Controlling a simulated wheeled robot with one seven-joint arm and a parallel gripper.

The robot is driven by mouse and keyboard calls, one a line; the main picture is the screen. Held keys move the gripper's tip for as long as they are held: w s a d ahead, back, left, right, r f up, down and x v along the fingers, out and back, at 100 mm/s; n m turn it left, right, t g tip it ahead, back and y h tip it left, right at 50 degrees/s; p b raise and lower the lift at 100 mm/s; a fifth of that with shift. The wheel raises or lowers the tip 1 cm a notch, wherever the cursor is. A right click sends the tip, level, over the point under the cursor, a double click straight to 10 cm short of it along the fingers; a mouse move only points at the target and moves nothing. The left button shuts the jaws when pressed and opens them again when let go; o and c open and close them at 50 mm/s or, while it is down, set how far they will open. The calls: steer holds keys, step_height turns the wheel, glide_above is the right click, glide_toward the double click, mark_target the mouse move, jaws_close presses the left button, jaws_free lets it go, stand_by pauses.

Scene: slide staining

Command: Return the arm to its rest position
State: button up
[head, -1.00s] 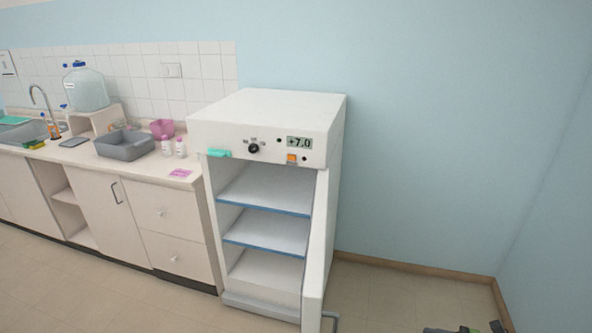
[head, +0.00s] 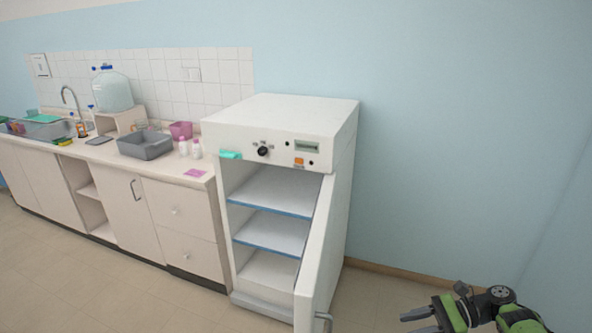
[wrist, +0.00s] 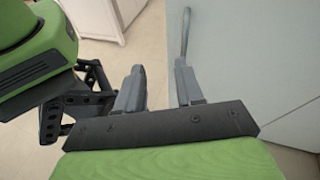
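My gripper (head: 407,324) shows at the lower right of the head view, with part of my green and black arm behind it. In the wrist view its two grey fingers (wrist: 160,88) stand apart, with nothing between them. The white cabinet (head: 279,115) stands against the blue wall with its door (head: 318,250) open. In the head view my gripper is to the right of the door and its grey handle (head: 324,318), with a visible gap. In the wrist view a grey bar, seemingly that handle, shows beyond the right finger.
The cabinet's shelves (head: 270,192) look empty. On the counter to its left are a grey basin (head: 145,144), small white bottles (head: 189,148), a pink container (head: 181,130), a pink note (head: 195,173) and a large water bottle (head: 112,91). Bare floor lies before the cupboards.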

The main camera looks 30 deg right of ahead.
steer(key=w+a+r+n+g+h, duration=0.4)
steer(key=a+r+n+g+h, duration=0.15)
steer(key=a, duration=0.55)
steer(key=w+a+r+n+g+h, duration=0.45)
steer(key=a+r+n, duration=0.25)
steer(key=a, duration=0.4)
steer(key=s+a+r+n+t+h, duration=0.2)
steer(key=s+a+r+n+t, duration=0.6)
steer(key=s+a+n, duration=0.3)
step_height(320, 180, down, 7)
steer(key=s+b, duration=0.1)
steer(key=b, duration=0.5)
steer(key=shift+a+r+m, duration=0.15)
steer(key=shift+m, duration=0.2)
